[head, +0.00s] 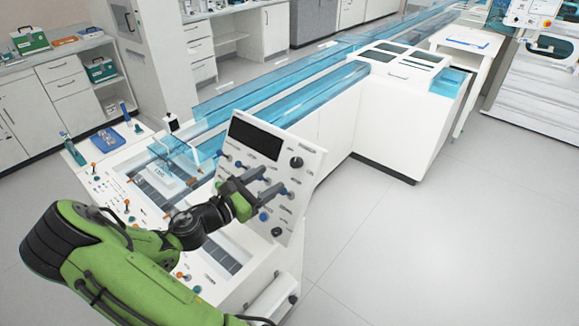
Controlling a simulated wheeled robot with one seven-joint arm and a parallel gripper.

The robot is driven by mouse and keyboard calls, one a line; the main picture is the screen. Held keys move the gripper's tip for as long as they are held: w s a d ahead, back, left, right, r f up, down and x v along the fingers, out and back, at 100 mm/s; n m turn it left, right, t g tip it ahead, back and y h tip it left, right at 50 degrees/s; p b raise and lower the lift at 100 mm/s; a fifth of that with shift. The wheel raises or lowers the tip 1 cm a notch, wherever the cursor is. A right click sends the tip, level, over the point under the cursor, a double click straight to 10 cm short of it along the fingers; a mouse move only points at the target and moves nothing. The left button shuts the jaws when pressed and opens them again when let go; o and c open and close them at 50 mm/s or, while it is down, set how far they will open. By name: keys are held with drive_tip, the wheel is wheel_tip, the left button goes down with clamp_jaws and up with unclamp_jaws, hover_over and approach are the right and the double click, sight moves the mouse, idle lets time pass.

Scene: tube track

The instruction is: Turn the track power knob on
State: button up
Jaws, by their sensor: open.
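A tilted white control panel (306,178) stands at the middle of the head view, with a black screen (255,139) at its upper left. It carries a black knob (296,162) at the upper right, another black knob (278,232) at the lower right, and several small blue controls. The labels are too small to read, so I cannot tell which is the track power knob or how it is set. My gripper (272,181) is open, in front of the panel's middle, with its dark fingers pointing right. It hides part of the panel; I cannot tell whether it touches.
A white bench (222,281) with small orange and blue controls lies below the panel. Clear blue tube tracks (290,85) run from it to the back right. A white cabinet (392,110) stands behind right. The grey floor (430,250) at right is free.

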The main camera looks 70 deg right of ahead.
sight(293, 164)
drive_tip(key=x, duration=0.8)
drive_tip(key=shift+s+d, duration=0.1)
drive_tip(key=shift+d, duration=0.05)
drive_tip(key=c, duration=1)
drive_tip(key=shift+c, duration=0.2)
